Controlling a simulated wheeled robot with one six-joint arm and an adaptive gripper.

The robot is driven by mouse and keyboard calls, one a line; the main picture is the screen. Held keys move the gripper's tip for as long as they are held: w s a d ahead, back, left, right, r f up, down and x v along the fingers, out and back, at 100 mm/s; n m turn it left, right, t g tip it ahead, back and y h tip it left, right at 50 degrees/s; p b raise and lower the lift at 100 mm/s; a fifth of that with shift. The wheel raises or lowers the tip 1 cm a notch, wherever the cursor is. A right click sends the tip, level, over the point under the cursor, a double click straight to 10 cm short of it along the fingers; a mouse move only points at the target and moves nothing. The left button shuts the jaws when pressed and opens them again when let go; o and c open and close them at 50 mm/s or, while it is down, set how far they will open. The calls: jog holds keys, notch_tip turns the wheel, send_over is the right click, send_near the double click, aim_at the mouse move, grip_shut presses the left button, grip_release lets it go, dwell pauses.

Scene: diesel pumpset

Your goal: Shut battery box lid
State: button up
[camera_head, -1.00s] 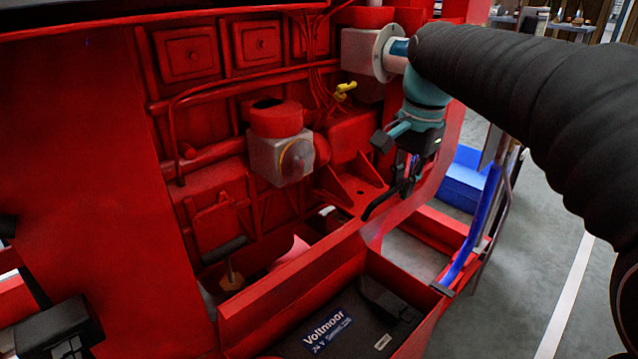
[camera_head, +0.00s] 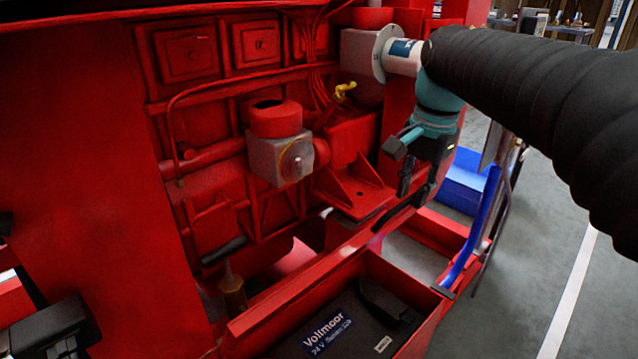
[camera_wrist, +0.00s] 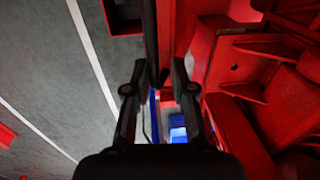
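The red battery box (camera_head: 262,322) stands open at the bottom of the head view, with a black battery (camera_head: 375,325) labelled "Voltmoor" inside. I cannot clearly pick out its lid; a red edge runs along the box's far side. My gripper (camera_head: 398,204) hangs above and beyond the box, beside a red bracket. In the wrist view my gripper (camera_wrist: 159,72) has its two black fingers apart, with a dark and red edge showing between and beyond them. I cannot tell whether either finger touches it. Nothing is seen held.
A grey valve block (camera_head: 283,160) and a yellow handle (camera_head: 345,89) sit on the red engine side. A blue pipe (camera_head: 474,232) stands right of the box, with a blue bin (camera_head: 462,182) behind it. Open grey floor (camera_head: 535,250) lies to the right.

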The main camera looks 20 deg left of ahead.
jog(key=shift+o, duration=0.4)
jog(key=shift+f, duration=0.1)
notch_tip(320, 180, up, 9)
jog(key=s+d+p, duration=0.1)
jog(key=p, duration=0.7)
jog(key=shift+d, duration=0.3)
